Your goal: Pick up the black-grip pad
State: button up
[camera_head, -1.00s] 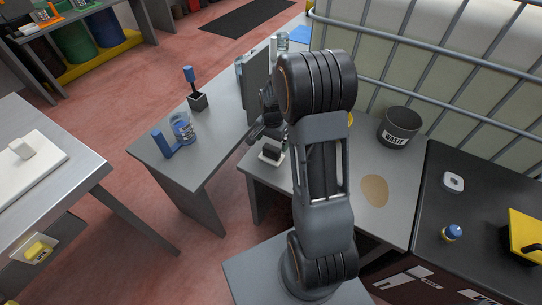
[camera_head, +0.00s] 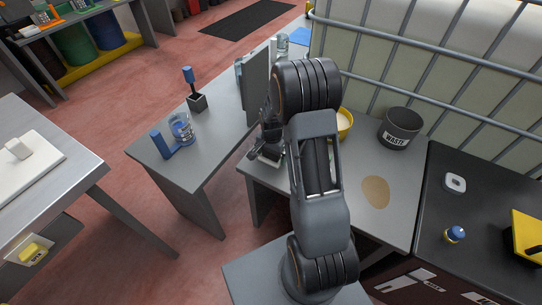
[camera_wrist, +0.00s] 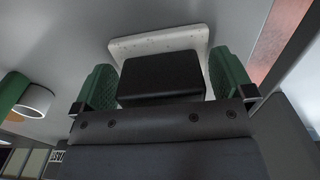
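The black-grip pad has a white base and a black block on top. In the wrist view its black grip (camera_wrist: 162,75) lies between the two green fingertips of my gripper (camera_wrist: 165,80), with a slim gap at each side. The white base shows beyond the grip. In the head view my gripper (camera_head: 266,146) is low over the pad at the near left part of the grey table (camera_head: 345,205). It hides most of the pad there. My gripper is open around the grip.
A yellow bowl (camera_head: 346,121) and a black waste bin (camera_head: 400,128) stand farther back on this table, with a tan oval (camera_head: 376,191) to the right. An upright dark panel (camera_head: 256,82) stands close behind my gripper.

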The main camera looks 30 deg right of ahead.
jog(key=c, duration=0.5)
jog(key=shift+r, duration=0.1)
jog(key=shift+c, duration=0.2)
jog(key=shift+r, duration=0.6)
notch_tip(320, 180, up, 2)
jog(key=shift+s+r+p, duration=0.1)
jog(key=shift+r+p, duration=0.1)
jog(key=shift+p, duration=0.25)
jog(key=s+r+p, duration=0.2)
jog(key=s+r, duration=0.7)
jog(key=s, duration=0.4)
jog(key=shift+s+a+r, duration=0.15)
jog(key=shift+s+a, duration=0.15)
jog(key=shift+s, duration=0.1)
